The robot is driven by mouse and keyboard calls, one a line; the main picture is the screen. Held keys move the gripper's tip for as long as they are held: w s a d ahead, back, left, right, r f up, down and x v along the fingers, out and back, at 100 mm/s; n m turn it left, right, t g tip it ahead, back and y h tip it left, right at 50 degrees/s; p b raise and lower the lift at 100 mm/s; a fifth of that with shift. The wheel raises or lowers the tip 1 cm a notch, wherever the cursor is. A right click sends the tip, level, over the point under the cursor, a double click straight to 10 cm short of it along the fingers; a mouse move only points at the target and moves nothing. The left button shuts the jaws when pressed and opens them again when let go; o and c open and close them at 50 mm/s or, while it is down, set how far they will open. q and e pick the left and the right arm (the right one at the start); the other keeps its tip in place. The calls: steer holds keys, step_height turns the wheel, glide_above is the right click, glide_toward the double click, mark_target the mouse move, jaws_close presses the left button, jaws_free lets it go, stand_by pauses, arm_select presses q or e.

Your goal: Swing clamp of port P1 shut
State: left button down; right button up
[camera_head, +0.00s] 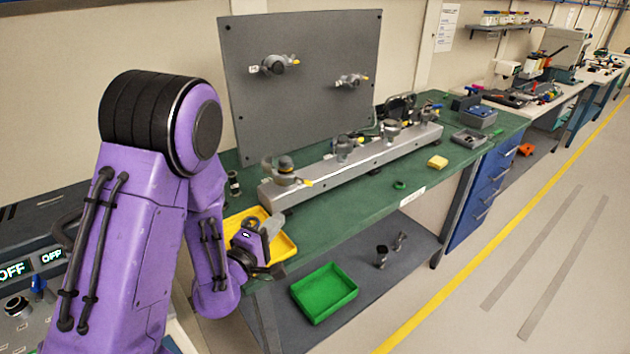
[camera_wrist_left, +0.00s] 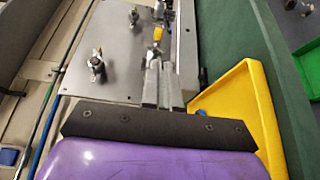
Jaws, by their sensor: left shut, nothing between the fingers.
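A long grey manifold (camera_head: 350,161) on the green bench carries several port fittings. The nearest port fitting (camera_head: 286,172) has a dark cap and a yellow-tipped clamp lever (camera_head: 305,181). A grey upright panel (camera_head: 310,105) behind it bears two more fittings, a left one (camera_head: 277,64) and a right one (camera_head: 351,80), with yellow-tipped levers. I cannot read which is P1. My left gripper (camera_head: 268,228) is shut and empty, low over the yellow tray in the head view. Its fingers (camera_wrist_left: 162,86) point along the manifold in the left wrist view. My right gripper is out of view.
The yellow tray (camera_head: 288,246) lies at the bench's near end; its rim (camera_wrist_left: 222,87) is right of my fingers in the wrist view. A yellow block (camera_head: 437,162) and a green ring (camera_head: 399,185) lie on the bench. A green bin (camera_head: 324,292) is on the lower shelf.

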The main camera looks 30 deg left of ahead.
arm_select(q)
steer(key=w+b, duration=0.2)
steer(key=p, duration=0.4)
glide_toward(309, 184)
steer(key=w, duration=0.6)
steer(key=shift+a+r, duration=0.2)
steer(key=shift+a, duration=0.15)
steer(key=shift+w, duration=0.2)
steer(key=shift+w+f, duration=0.15)
steer(key=shift+w, duration=0.15)
